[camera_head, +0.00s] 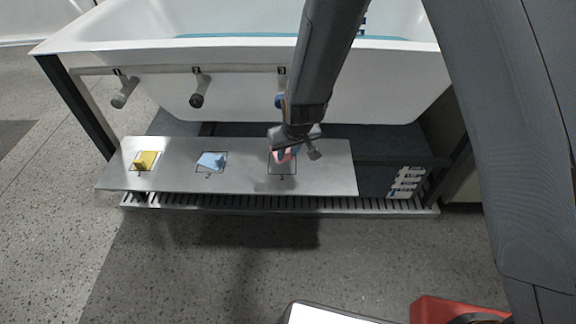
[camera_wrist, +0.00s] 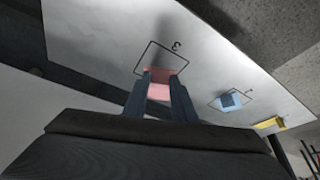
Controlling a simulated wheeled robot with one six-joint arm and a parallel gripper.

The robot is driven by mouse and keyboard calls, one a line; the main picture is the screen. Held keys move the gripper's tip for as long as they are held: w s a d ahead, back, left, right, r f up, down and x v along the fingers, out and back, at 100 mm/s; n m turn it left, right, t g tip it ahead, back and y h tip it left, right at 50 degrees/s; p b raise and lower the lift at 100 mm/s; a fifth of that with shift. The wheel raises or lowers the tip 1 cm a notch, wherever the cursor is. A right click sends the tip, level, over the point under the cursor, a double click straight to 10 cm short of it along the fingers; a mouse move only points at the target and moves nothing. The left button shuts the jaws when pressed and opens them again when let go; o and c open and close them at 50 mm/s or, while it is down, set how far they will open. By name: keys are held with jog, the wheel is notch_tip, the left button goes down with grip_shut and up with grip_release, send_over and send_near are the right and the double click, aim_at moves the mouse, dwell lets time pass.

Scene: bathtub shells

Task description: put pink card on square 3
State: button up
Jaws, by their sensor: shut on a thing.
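The pink card (camera_wrist: 159,91) is between the two fingers of my gripper (camera_wrist: 160,80) in the wrist view, and my gripper is shut on it. Square 3 (camera_wrist: 152,58) is a thin black outline on the grey metal shelf, with its number beside it. The card overlaps the near edge of the square in that view; I cannot tell whether it touches the shelf. In the head view my gripper (camera_head: 283,150) is over square 3 (camera_head: 283,170) at the right part of the shelf, and the card (camera_head: 282,156) shows partly behind the fingers.
The metal shelf (camera_head: 240,178) also bears a blue card (camera_head: 211,160) on the middle square and a yellow card (camera_head: 146,160) on the left square. A white tub (camera_head: 180,62) and a rail with several knobs (camera_head: 197,100) stand behind. The shelf's right end is bare.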

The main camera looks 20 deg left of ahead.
jog(key=shift+f+b, duration=0.85)
jog(key=shift+f, duration=1.5)
jog(key=o, duration=1)
jog(key=shift+f, duration=0.1)
jog(key=s+d+r+m+g+p, duration=0.1)
jog(key=s+d+r, duration=0.2)
jog(key=d+r, duration=0.35)
jog(key=s+d+r+h+p, duration=0.1)
jog(key=s+d+r, duration=0.2)
jog(key=r, duration=0.6)
jog(key=s+d+r+m+g+p, duration=0.1)
jog(key=s+d+r+p, duration=0.2)
jog(key=r, duration=0.5)
jog(key=s+d+r, duration=0.3)
jog(key=s+d, duration=0.1)
jog(key=s, duration=0.1)
jog(key=s+d+r+m+g+b, duration=0.1)
jog(key=s+d+r, duration=0.2)
jog(key=s+d, duration=0.1)
jog(key=s+d+r+m+h, duration=0.1)
jog(key=s+d+r, duration=0.2)
jog(key=s+d, duration=0.2)
jog(key=shift+s+d+r+g, duration=0.15)
jog(key=shift+s+d+g, duration=0.2)
jog(key=shift+g, duration=0.05)
